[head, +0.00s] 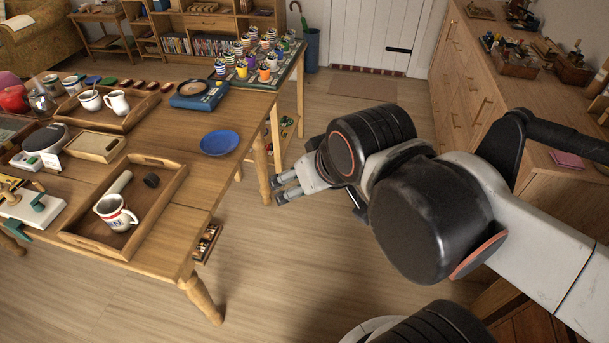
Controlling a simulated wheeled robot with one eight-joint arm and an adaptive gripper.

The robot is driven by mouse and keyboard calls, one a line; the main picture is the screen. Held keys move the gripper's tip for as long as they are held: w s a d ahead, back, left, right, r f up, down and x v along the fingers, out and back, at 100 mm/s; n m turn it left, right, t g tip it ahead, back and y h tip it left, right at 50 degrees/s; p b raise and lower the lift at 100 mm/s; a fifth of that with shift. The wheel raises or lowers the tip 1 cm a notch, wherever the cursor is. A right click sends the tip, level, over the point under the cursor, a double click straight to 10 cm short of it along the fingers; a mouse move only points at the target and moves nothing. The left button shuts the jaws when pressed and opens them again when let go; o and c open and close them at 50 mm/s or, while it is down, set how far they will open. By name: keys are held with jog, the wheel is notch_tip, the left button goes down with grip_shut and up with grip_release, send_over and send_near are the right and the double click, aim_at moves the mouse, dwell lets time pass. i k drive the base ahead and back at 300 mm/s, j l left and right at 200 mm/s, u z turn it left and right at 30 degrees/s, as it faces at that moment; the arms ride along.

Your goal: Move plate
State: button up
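A blue plate (219,143) lies flat on the wooden table (187,215), near the table's right edge. My gripper (277,189) is off the right side of the table, to the right of the plate and apart from it. Its two fingers point left and show a gap between them, with nothing seen in it. The rest of my arm reaches in from the right of the picture.
A wooden tray (87,233) with a mug (114,212) stands left of the plate. A blue box (198,97) with a small dark pan lies behind the plate. Several striped cups stand on a farther table. Bare table surrounds the plate's front.

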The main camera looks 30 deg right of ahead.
aim_at(219, 142)
jog(key=i+l+u, duration=0.15)
jog(key=i+l, duration=0.3)
jog(key=i+l+u, duration=0.2)
jog(key=i+l, duration=0.25)
jog(key=i+l+u, duration=0.15)
jog(key=i+l, duration=0.25)
jog(key=l, duration=0.25)
